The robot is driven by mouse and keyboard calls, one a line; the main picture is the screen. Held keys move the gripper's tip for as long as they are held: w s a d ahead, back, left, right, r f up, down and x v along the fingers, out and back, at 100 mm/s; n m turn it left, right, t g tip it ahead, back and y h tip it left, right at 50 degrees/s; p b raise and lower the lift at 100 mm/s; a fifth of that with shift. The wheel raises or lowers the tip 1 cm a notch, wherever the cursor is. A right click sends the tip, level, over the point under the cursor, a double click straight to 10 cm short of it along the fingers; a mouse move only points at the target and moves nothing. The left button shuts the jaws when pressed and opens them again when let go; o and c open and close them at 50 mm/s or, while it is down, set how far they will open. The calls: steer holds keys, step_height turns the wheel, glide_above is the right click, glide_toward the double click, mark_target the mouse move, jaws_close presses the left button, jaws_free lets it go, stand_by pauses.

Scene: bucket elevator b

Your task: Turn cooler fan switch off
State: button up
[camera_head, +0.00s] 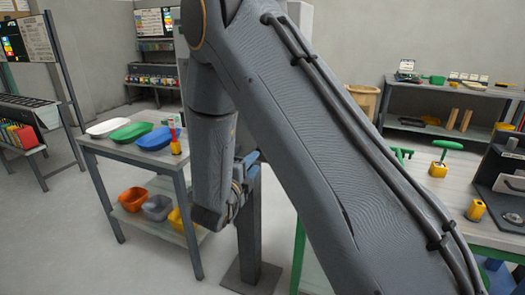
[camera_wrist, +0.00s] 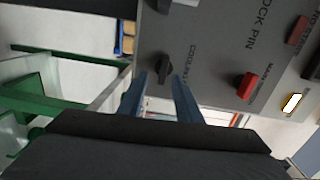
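In the wrist view a grey control panel (camera_wrist: 215,50) carries several knobs, seen turned sideways. My gripper (camera_wrist: 160,79) has two blue fingers, apart and empty. Their tips lie on either side of the black knob, just short of it in the picture; I cannot tell whether they touch it.
A red knob (camera_wrist: 246,86) marked "MAIN", another red knob (camera_wrist: 298,30) and a lit lamp (camera_wrist: 292,104) are on the same panel. A second black knob (camera_wrist: 161,5) is at the top edge. A green frame (camera_wrist: 60,100) stands at left. A table with trays (camera_head: 100,148) stands left of my arm.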

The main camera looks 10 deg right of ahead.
steer(key=p+x, duration=0.2)
steer(key=x, duration=0.5)
steer(key=shift+d+r+m+h, duration=0.3)
steer(key=shift+d+r, duration=0.05)
steer(key=shift+r, duration=0.05)
steer(key=shift+w, duration=0.1)
jaws_close()
